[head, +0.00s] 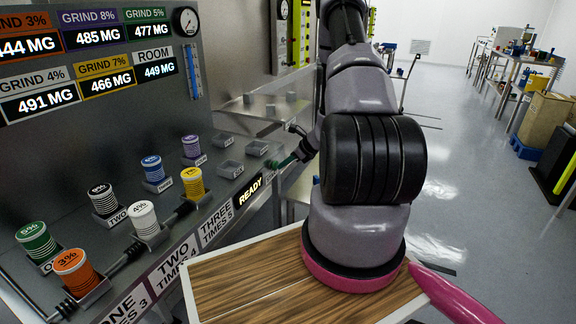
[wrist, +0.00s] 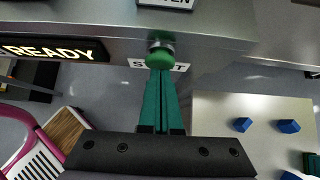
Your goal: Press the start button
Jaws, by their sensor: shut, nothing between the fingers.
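The start button is a round green knob (wrist: 160,57) on a metal collar, on the panel's front edge in the wrist view. The START label (wrist: 180,67) behind it is partly covered by my fingers and the knob. My gripper (wrist: 161,74) has teal fingers, shut together and empty, with the tips right at the knob's lower edge. I cannot tell whether they touch it. In the head view my gripper (head: 279,164) is at the panel's front edge, past the READY display, and the button is too small to make out clearly.
A lit READY display (head: 249,191) is left of the button. Colored, numbered cylinders, such as the orange one (head: 75,272), stand on the panel. A metal table with blue pieces (wrist: 288,126) is below right. Open floor (head: 450,170) lies to the right.

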